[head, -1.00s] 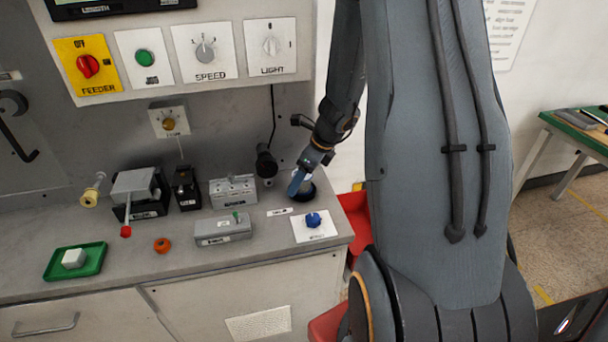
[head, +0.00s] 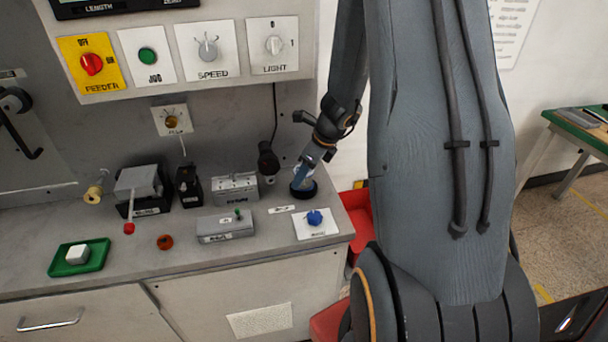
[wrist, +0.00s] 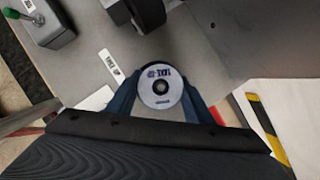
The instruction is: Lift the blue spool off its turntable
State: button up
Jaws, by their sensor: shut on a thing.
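My gripper (wrist: 160,98) is shut on a round spool (wrist: 160,74), with one blue finger on each side of it. In the wrist view I see the spool's pale printed end face with a dark centre hole; little of its side shows. In the head view my gripper (head: 305,180) points down at the back right of the bench, over a dark round base (head: 303,193) that looks like the turntable. The fingers hide most of the spool there. I cannot tell whether the spool touches the base or is just clear of it.
A black cylinder (head: 268,163) stands close to the left of my gripper. A blue knob on a white plate (head: 332,230) is in front. Grey switch boxes (head: 225,228) lie further left. A red bin (head: 360,222) is beyond the bench's right edge.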

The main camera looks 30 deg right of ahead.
jog(key=shift+r+p, duration=2.7)
jog(key=shift+p, duration=0.05)
jog(key=shift+r+p, duration=0.55)
jog(key=shift+r, duration=0.9)
jog(key=shift+r, duration=1.7)
